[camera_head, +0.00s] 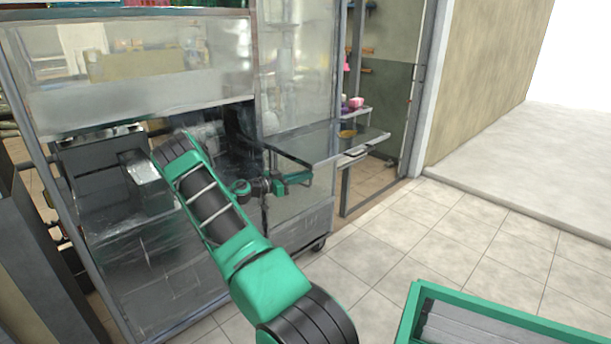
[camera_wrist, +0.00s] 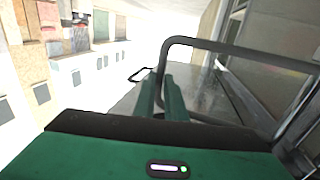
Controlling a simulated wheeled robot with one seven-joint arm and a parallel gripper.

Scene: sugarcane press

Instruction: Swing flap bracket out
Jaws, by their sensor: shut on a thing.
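The flap bracket is a thin dark bar (camera_head: 280,153) that stands out from the cart's front in the head view. In the wrist view it is a bent dark bar (camera_wrist: 240,50) with a rounded corner, running off to the right. My gripper (camera_head: 306,177) is at the bracket's outer end, and its green fingers (camera_wrist: 163,72) are shut on the bar's short end part. The fingers hide part of the grip. A greyish flap (camera_head: 335,141) extends level from the cart, just right of the bracket in the head view.
The glass-sided press cart (camera_head: 150,265) stands left of my gripper, with its frame close by. A shelf with small pink items (camera_head: 353,103) is behind the flap. A green-rimmed crate (camera_head: 500,318) is at lower right. Tiled floor (camera_head: 440,235) between is clear.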

